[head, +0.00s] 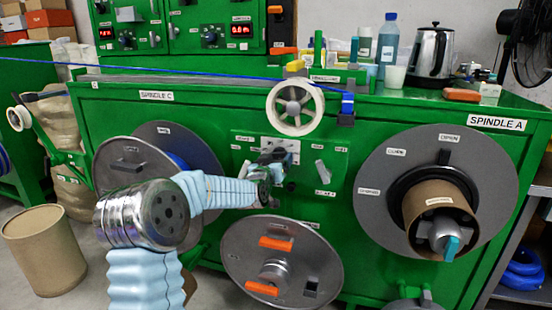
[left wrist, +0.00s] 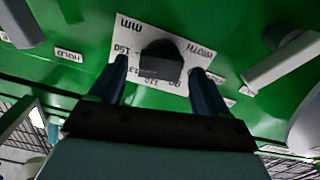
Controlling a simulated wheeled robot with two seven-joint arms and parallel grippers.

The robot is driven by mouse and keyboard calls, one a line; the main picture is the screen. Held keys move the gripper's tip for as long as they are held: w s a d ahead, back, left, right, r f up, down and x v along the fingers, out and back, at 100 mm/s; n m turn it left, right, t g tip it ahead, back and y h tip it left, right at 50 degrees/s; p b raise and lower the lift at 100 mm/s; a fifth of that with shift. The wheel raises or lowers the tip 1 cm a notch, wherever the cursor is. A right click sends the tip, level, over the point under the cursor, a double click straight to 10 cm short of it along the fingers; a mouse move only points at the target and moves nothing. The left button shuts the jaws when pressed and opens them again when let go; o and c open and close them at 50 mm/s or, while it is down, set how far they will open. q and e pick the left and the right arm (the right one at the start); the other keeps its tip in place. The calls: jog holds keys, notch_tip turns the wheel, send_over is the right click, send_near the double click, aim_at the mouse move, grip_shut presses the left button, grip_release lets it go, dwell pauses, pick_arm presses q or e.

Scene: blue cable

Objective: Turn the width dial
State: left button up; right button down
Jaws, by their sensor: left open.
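The width dial (left wrist: 162,62) is a dark knob on a white scale plate (left wrist: 138,32) marked WIDTH and mm, fixed to the green machine panel. In the left wrist view my left gripper (left wrist: 158,70) is open, with one finger on each side of the dial. Small gaps show between fingers and knob; I cannot tell how deep the fingertips reach. In the head view my left gripper (head: 272,168) is at the central panel and hides the dial. Part of the white plate (head: 285,147) shows behind it. My right gripper is not in view.
A light lever (left wrist: 282,62) and a grey part (left wrist: 20,22) flank the plate. In the head view, a white pulley wheel (head: 295,107) is above my gripper, a grey disc with orange handles (head: 240,262) below, and spindle A's large disc (head: 375,215) to the right.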

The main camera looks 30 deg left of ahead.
pick_arm(q)
jog(key=shift+w, duration=0.15)
jog(key=c, duration=1)
jog(key=shift+f+n+b, duration=0.2)
jog(key=shift+n+b, duration=0.1)
jog(key=shift+b, duration=0.4)
jog(key=shift+c, duration=0.2)
jog(key=n+b, duration=0.4)
jog(key=b, duration=0.1)
jog(key=shift+a+b, duration=0.1)
jog(key=shift+b, duration=0.25)
jog(key=shift+r+n+b, duration=0.15)
jog(key=shift+n+b, duration=1.2)
jog(key=shift+n, duration=0.25)
